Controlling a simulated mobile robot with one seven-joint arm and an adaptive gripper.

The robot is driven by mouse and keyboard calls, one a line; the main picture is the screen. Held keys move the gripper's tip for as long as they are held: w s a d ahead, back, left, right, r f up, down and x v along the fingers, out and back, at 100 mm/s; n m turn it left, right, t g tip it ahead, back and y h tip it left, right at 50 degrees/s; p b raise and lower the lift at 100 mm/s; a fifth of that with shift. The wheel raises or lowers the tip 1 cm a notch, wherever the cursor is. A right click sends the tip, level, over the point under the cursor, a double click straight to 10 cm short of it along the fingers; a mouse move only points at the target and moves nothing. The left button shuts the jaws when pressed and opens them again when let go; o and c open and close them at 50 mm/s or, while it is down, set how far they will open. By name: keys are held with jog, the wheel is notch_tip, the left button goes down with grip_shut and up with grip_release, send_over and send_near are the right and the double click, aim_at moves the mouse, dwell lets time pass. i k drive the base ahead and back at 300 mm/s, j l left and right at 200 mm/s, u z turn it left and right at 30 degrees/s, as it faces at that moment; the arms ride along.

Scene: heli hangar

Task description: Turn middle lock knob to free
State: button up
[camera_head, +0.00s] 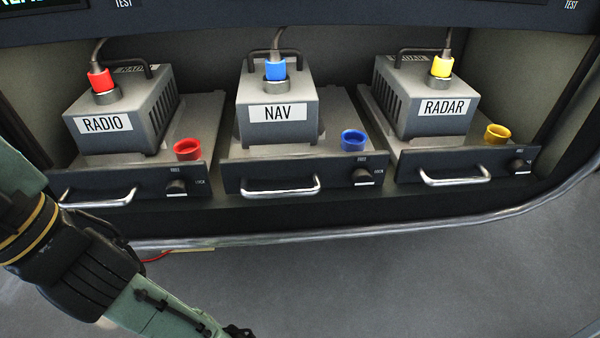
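The middle lock knob (364,176) is a small dark knob on the right part of the middle drawer front (300,183), below the NAV unit (277,112). Small print reading FREE stands above it, with a lock label to its right. A white mark shows at its lower edge; I cannot tell its exact setting. My arm crosses the lower left and runs out at the bottom edge, well to the left of and below the knob. My gripper is not clearly visible, and nothing of mine touches the knob.
RADIO (103,123) and RADAR (444,107) units flank NAV, each on a drawer with a silver handle and knob. The middle handle (280,187) and a blue ring (353,140) are near the middle knob.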

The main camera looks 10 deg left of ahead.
aim_at(362, 179)
jog(key=k+z, duration=0.15)
jog(key=k, duration=0.7)
